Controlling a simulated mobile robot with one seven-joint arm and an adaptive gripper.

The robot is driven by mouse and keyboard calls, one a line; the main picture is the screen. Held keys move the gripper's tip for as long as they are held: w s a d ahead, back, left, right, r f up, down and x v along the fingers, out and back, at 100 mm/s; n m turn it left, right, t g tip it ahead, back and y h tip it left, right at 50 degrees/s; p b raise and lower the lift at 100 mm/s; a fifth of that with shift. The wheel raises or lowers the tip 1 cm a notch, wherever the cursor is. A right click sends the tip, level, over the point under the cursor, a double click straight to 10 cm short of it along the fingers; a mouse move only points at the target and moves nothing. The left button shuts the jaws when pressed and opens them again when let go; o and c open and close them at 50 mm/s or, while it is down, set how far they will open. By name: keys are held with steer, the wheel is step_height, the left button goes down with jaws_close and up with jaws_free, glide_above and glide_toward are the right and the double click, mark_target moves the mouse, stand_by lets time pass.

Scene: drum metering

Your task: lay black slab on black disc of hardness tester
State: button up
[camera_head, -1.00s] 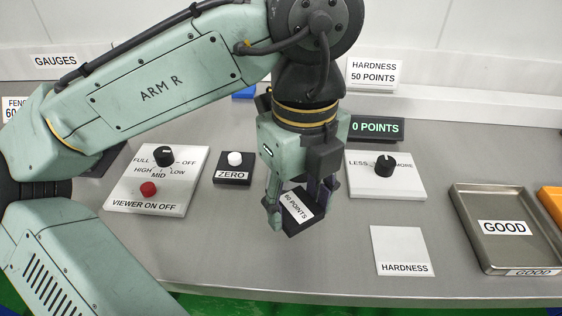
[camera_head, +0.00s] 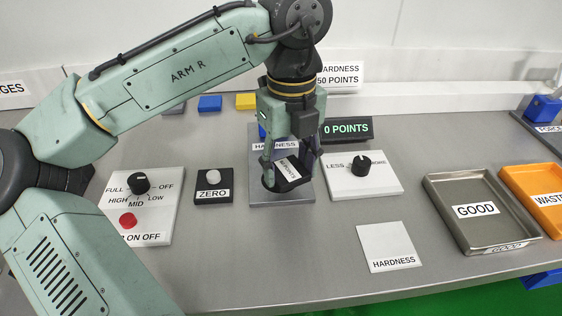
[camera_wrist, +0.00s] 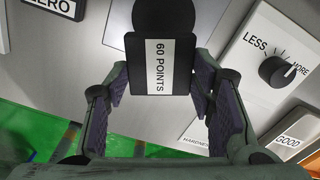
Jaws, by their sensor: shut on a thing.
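The black slab (camera_head: 289,178), labelled 60 POINTS, is held between the fingers of my gripper (camera_head: 290,172), which is shut on it. In the wrist view the slab (camera_wrist: 160,70) sits between the two finger pads (camera_wrist: 168,95). The hardness tester (camera_head: 292,198) is a grey plate labelled HARDNESS, under and behind my gripper. A black round edge at the top of the wrist view looks like its black disc (camera_wrist: 165,15); the slab overlaps and partly hides it. I cannot tell whether slab and disc touch.
The display (camera_head: 347,129) reads 0 POINTS. The LESS/MORE knob panel (camera_head: 385,187) stands close right of the tester, the ZERO button box (camera_head: 213,190) close left. A white HARDNESS card (camera_head: 388,243), GOOD tray (camera_head: 475,235) and orange WASTE tray (camera_head: 540,195) lie to the right.

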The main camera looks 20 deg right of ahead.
mark_target(280, 165)
steer(key=w, duration=0.2)
steer(key=shift+w+f, duration=0.1)
steer(key=shift+w, duration=0.25)
steer(key=shift+w+p, duration=0.3)
steer(key=shift+w, duration=0.25)
step_height(280, 165, down, 3)
steer(key=shift+s, duration=0.1)
steer(key=shift+f, duration=0.35)
steer(key=shift+f, duration=0.1)
steer(key=o, duration=1.2)
steer(key=shift+c, duration=0.2)
steer(key=shift+r, duration=3.9)
